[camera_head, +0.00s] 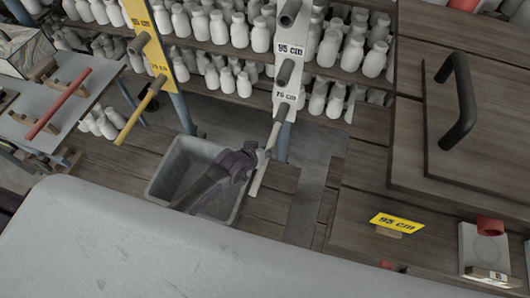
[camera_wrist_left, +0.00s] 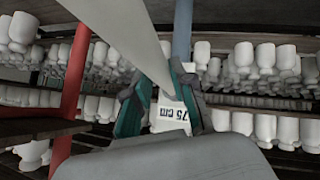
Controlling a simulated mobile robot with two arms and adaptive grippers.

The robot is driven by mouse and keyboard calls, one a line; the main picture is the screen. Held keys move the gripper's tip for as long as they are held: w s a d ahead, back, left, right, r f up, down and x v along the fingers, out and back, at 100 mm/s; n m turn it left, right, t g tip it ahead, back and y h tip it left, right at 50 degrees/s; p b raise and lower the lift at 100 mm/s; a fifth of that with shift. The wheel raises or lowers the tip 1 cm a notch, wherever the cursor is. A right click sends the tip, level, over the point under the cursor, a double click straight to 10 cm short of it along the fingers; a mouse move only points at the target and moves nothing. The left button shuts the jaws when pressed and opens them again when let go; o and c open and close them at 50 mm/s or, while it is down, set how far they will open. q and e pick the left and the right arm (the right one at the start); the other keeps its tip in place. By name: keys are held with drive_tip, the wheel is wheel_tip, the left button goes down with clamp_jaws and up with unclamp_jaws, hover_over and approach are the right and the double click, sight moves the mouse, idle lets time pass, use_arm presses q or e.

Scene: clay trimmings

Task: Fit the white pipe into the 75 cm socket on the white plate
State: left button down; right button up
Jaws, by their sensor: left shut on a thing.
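The white plate (camera_head: 299,32) stands upright with grey tube sockets and labels. Its 75 cm label (camera_head: 285,97) also shows between my fingers in the left wrist view (camera_wrist_left: 172,114). The 75 cm socket (camera_head: 281,112) juts out just below that label. My left gripper (camera_head: 264,154) is shut on the white pipe (camera_head: 257,181), which also runs between its fingers in the left wrist view (camera_wrist_left: 128,34). The pipe is tilted, its upper end close to the socket. I cannot tell whether they touch or the pipe is inside. My right gripper is not in view.
A grey bin (camera_head: 168,174) stands below my left arm. A yellow plate (camera_head: 147,40) holds a yellow pipe (camera_head: 138,108) at left. Shelves of white bottles (camera_head: 261,36) stand behind. A wooden cabinet (camera_head: 408,145) and a yellow 95 cm sign (camera_head: 397,223) are at right.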

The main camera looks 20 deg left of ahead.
sight(270, 143)
use_arm(q)
drive_tip(key=shift+w+b, duration=0.6)
drive_tip(key=shift+w, duration=0.95)
drive_tip(key=c, duration=0.9)
unclamp_jaws()
drive_tip(key=shift+s, duration=0.1)
drive_tip(key=shift+s+r, duration=0.15)
drive_tip(key=shift+s, duration=0.1)
drive_tip(key=v, duration=1.1)
drive_tip(key=shift+r, duration=0.2)
drive_tip(key=shift+s+a, duration=0.1)
